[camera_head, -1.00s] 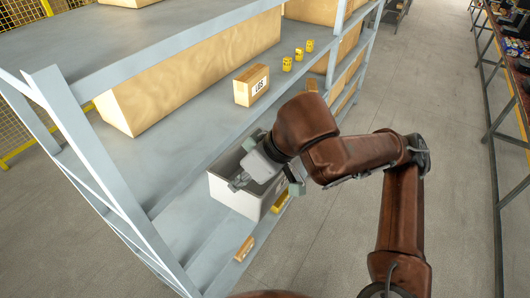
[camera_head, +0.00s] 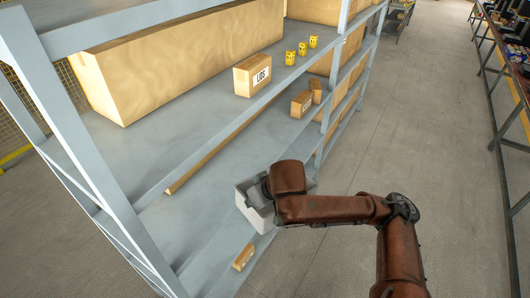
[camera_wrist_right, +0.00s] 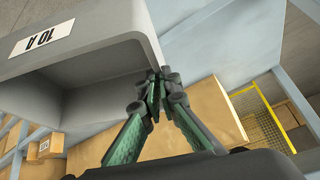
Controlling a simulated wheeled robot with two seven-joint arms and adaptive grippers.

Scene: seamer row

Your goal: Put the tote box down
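The grey tote box (camera_head: 252,216) is at the front of the lower shelf level in the head view, partly covered by my right arm. In the right wrist view the tote box (camera_wrist_right: 98,50) fills the upper left, with a white label reading "10 A" and its open, empty-looking inside showing. My right gripper (camera_wrist_right: 158,84) has its green fingers closed together at the tote's rim, pinching the wall. In the head view the fingertips are hidden behind the wrist. I cannot tell whether the tote's bottom touches the shelf. My left gripper is out of view.
Small cartons (camera_head: 301,104) stand farther along the lower level. The aisle floor is clear.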

